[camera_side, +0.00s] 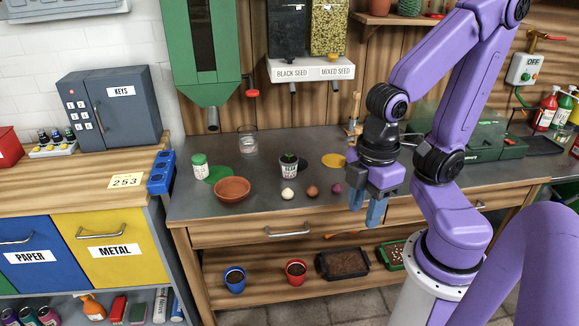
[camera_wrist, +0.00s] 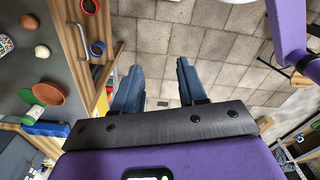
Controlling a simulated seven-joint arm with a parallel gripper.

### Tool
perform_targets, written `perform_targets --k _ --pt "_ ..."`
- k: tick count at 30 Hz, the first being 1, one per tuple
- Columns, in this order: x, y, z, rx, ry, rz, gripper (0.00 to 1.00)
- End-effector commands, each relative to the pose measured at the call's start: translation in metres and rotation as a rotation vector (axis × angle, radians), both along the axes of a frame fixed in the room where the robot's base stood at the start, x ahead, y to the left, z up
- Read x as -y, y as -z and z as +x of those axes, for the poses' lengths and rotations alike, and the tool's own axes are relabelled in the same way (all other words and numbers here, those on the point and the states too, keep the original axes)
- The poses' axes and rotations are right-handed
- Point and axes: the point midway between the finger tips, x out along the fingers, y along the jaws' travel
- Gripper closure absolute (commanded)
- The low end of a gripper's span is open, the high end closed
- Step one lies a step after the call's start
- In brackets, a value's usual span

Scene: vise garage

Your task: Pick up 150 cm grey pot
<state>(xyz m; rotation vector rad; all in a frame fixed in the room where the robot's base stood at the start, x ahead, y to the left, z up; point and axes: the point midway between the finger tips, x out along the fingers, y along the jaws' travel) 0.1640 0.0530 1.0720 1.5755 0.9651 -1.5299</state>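No pot that is clearly grey shows in either view. A blue pot (camera_side: 235,279) and a red pot (camera_side: 296,271), both with dark contents, stand on the shelf under the bench. In the wrist view the blue pot (camera_wrist: 97,48) and the red pot (camera_wrist: 90,6) are at the upper left. My gripper (camera_side: 366,205) points down near the bench's front edge. In the wrist view my gripper (camera_wrist: 157,85) is open and empty, with floor tiles between its fingers.
A terracotta dish (camera_side: 232,189), a white jar with a green lid (camera_side: 200,165), a glass (camera_side: 247,140) and several small round items stand on the workbench (camera_side: 420,195). A dark tray (camera_side: 342,264) lies on the lower shelf. Seed dispensers hang behind the bench. The floor in front is clear.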

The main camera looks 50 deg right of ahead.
Motion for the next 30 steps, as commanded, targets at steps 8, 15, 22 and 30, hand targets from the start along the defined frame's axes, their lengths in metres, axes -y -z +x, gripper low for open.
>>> perform_targets --k 8,15,22,30 --pt "0.0 0.0 0.0 0.0 0.0 0.0 0.05" --pt "0.001 0.002 0.005 0.005 -0.006 -0.024 0.05" --pt "0.016 0.019 0.062 0.057 -0.092 -0.27 0.05" --pt "0.047 0.042 0.154 0.069 -0.275 -0.667 0.05"
